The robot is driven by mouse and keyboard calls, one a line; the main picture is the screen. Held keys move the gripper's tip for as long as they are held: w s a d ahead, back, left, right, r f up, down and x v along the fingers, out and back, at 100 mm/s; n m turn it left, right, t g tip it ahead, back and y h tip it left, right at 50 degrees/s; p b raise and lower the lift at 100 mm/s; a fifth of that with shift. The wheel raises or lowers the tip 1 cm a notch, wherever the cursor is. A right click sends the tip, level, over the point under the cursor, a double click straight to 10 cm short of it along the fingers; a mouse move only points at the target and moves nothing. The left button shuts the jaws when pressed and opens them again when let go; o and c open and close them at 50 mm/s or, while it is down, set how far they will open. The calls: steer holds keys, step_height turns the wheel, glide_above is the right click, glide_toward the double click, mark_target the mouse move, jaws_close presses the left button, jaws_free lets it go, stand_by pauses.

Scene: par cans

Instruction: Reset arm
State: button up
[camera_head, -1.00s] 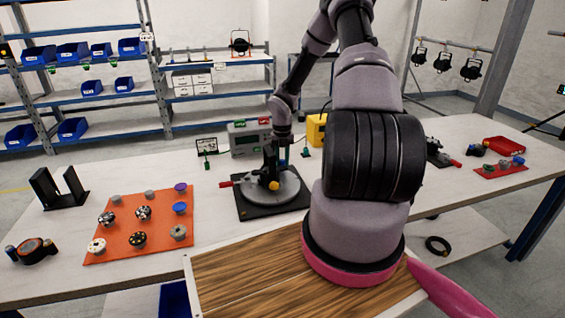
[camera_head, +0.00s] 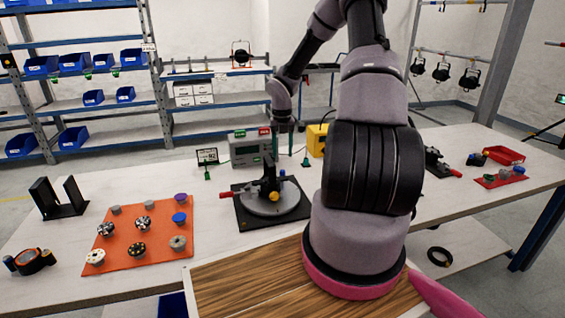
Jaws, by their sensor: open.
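My arm rises from its base at the lower right and bends over toward the table's back. My gripper (camera_head: 285,147) hangs pointing down behind the round grey fixture, near the grey meter box. Its two thin fingers are apart and nothing shows between them. The fixture (camera_head: 272,203), a grey disc on a black plate with a red-tipped handle and a yellow knob, stands on the table below and in front of the gripper.
An orange mat (camera_head: 150,252) with several small round parts lies at left. A black bracket (camera_head: 58,200) stands behind it. The grey meter box (camera_head: 250,149) and a yellow box (camera_head: 318,139) stand at the back. A red tray (camera_head: 503,155) is at right.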

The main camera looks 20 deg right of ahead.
steer(key=shift+r, duration=0.7)
steer(key=s+a+r+m+t+h, duration=0.1)
steer(key=s+a+r+m, duration=0.1)
steer(key=s+r+m, duration=0.35)
steer(key=s+a+r+m+t, duration=0.1)
steer(key=s+a+r+m, duration=0.15)
steer(key=r+m, duration=0.65)
steer(key=s+a+r+m+h, duration=0.1)
steer(key=s+a+r+m, duration=0.25)
steer(key=r, duration=0.75)
steer(key=s+a+r+m+t+y, duration=0.2)
steer(key=s+r+m, duration=0.3)
steer(key=s+m, duration=0.3)
steer(key=s+a+r+m+t+y, duration=0.2)
steer(key=s+a+r+m, duration=0.3)
steer(key=s+m, duration=0.4)
steer(key=shift+r+m+t, duration=0.25)
steer(key=shift+m+t, duration=0.35)
steer(key=shift+m, duration=0.2)
